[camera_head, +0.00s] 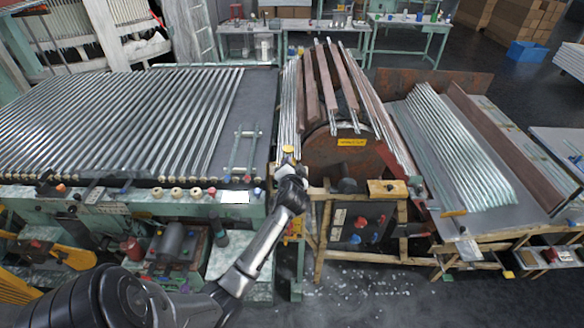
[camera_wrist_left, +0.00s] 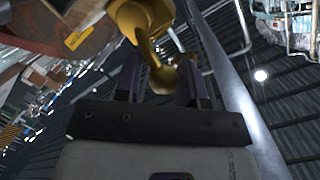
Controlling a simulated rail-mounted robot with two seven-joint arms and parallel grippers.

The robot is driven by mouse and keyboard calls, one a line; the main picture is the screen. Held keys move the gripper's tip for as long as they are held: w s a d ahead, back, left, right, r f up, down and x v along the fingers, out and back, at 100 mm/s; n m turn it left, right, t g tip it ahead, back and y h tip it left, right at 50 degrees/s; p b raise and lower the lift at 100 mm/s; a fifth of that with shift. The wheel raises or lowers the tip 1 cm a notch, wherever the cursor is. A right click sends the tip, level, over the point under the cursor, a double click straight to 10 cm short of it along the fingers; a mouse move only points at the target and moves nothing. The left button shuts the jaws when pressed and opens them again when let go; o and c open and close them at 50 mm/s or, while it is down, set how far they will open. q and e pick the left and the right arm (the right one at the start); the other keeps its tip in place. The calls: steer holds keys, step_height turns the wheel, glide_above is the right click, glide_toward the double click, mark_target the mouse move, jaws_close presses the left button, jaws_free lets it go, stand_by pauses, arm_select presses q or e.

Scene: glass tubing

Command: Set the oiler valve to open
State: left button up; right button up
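The oiler (camera_head: 288,152) stands at the right end of the left machine, with a yellow top and a pale body. In the left wrist view a brass fitting (camera_wrist_left: 142,18) with a rounded brass lever end (camera_wrist_left: 164,77) shows close up; it appears to be the oiler's valve. My left gripper (camera_head: 291,182) is right at the oiler in the head view and hides its lower part. In the left wrist view my two dark fingers (camera_wrist_left: 163,80) are spread, with the brass end between or just beyond them; contact is unclear. My right gripper is not in view.
A tube conveyor (camera_head: 120,115) fills the left. A rusty drum (camera_head: 338,155) with a yellow label is just right of the oiler. A wooden-framed control panel (camera_head: 358,225) stands below it. Another tube rack (camera_head: 455,145) is at the right.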

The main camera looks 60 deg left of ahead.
arm_select(q)
steer(key=shift+o, duration=1.4)
steer(key=shift+s+a, duration=0.1)
steer(key=shift+s, duration=0.05)
steer(key=shift+o, duration=0.4)
steer(key=shift+d, duration=0.2)
steer(key=b+v, duration=0.1)
steer(key=v, duration=1.2)
steer(key=shift+d+b, duration=0.25)
steer(key=shift+b, duration=0.1)
steer(key=shift+s, duration=0.1)
